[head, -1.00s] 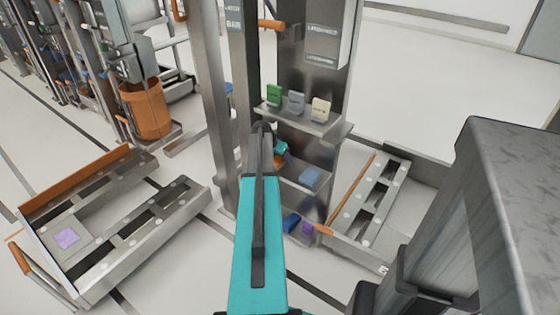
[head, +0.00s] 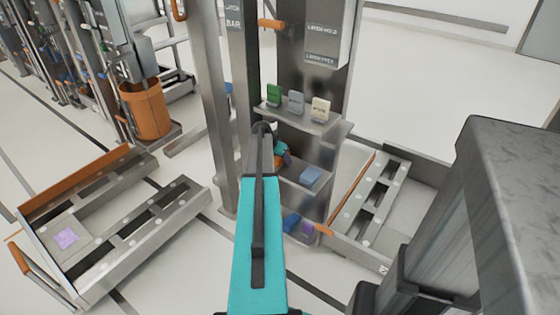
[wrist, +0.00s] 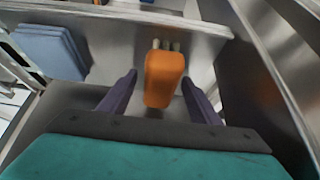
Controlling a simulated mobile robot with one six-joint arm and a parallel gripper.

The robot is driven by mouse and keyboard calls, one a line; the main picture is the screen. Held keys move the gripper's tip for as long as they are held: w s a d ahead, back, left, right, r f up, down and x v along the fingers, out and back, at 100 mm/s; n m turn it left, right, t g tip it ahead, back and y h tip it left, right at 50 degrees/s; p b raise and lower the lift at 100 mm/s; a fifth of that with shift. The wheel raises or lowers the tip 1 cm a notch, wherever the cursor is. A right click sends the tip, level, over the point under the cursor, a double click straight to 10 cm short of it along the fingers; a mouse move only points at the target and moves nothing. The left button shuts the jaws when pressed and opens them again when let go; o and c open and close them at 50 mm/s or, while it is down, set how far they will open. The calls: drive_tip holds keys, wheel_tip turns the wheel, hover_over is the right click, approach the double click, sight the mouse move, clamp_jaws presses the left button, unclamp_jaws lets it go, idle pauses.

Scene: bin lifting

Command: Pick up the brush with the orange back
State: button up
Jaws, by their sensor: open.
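The brush with the orange back (wrist: 164,78) stands on a grey metal shelf in the wrist view, its pale bristles (wrist: 165,44) showing at the far end. My gripper (wrist: 162,85) is open, with one dark finger on each side of the brush. A gap shows between each finger and the brush. In the head view my gripper (head: 283,154) is at the middle shelf of the column, and the arm hides most of the brush there.
A blue block (head: 310,175) sits on the same shelf; it also shows in the wrist view (wrist: 50,48). The upper shelf (head: 335,129) holds green, grey and cream items. Blue and purple items lie on the lower shelf. A metal wall stands close on the right in the wrist view.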

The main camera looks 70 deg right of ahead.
drive_tip(key=c, duration=1.2)
drive_tip(key=shift+r, duration=0.2)
drive_tip(key=shift+r, duration=0.6)
drive_tip(key=shift+a+r, duration=0.15)
drive_tip(key=shift+r, duration=0.1)
drive_tip(key=w+a, duration=0.1)
drive_tip(key=a, duration=0.4)
drive_tip(key=w+a, duration=0.2)
drive_tip(key=a, duration=0.4)
drive_tip(key=w+a, duration=0.1)
drive_tip(key=a, duration=0.5)
drive_tip(key=shift+w, duration=0.3)
